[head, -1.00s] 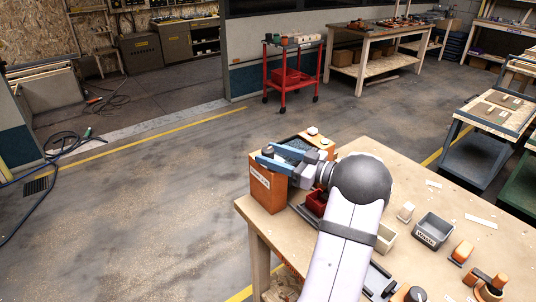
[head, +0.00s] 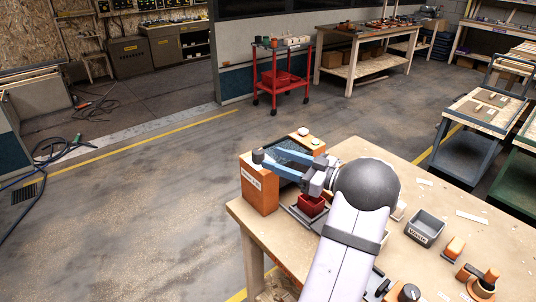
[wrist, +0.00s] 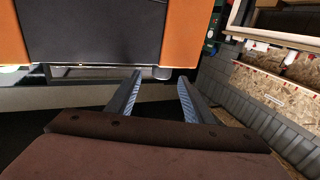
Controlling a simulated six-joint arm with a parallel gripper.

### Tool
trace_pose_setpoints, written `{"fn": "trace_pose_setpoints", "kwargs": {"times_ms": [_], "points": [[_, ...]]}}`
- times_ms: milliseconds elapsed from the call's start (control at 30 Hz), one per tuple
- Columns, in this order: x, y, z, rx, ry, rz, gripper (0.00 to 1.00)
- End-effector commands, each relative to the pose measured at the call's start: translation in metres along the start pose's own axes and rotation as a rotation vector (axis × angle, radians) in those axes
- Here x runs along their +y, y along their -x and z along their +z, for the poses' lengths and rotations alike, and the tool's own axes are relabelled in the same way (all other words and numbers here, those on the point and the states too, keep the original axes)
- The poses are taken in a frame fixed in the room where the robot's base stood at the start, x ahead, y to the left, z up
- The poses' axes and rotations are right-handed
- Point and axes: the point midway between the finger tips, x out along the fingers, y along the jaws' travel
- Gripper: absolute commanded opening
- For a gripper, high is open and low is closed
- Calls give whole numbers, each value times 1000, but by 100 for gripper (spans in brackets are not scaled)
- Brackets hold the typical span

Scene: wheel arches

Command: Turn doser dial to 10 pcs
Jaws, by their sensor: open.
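The doser (head: 262,190) is an orange box with a white label on its front, standing at the table's far left corner. A dark round knob (head: 258,156), apparently its dial, shows at the box's upper left; its setting cannot be read. My gripper (head: 267,158) is open, with its two blue fingers reaching over the box and their tips close to the knob. In the wrist view the fingers (wrist: 160,76) are apart, below the box's orange sides and dark panel (wrist: 95,30). A small dark piece (wrist: 162,72) shows between the tips; I cannot tell whether they touch it.
A red bin (head: 312,204) sits in a dark tray beside the doser, under my wrist.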

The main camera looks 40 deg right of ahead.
Motion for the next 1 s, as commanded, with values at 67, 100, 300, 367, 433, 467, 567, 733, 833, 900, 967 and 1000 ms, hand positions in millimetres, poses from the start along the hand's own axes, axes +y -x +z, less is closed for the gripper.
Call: {"fn": "trace_pose_setpoints", "kwargs": {"times_ms": [67,100,300,367,433,467,567,733,833,900,967,1000], "points": [[-3,-10,-10,11,-5,43,47],[-4,-14,-12,16,-7,71,47],[-10,-28,-12,5,-20,210,47],[-12,-30,-10,-2,-24,237,47],[-12,-31,-7,-10,-25,256,47],[-12,-31,-6,-11,-26,261,47],[-12,-31,-5,-13,-26,266,47],[-10,-40,-5,-12,-25,262,47],[-8,-51,-5,-13,-26,261,47],[-5,-60,-5,-12,-26,261,47],[-3,-68,-5,-12,-26,260,47],[-2,-73,-5,-12,-25,261,47]]}}
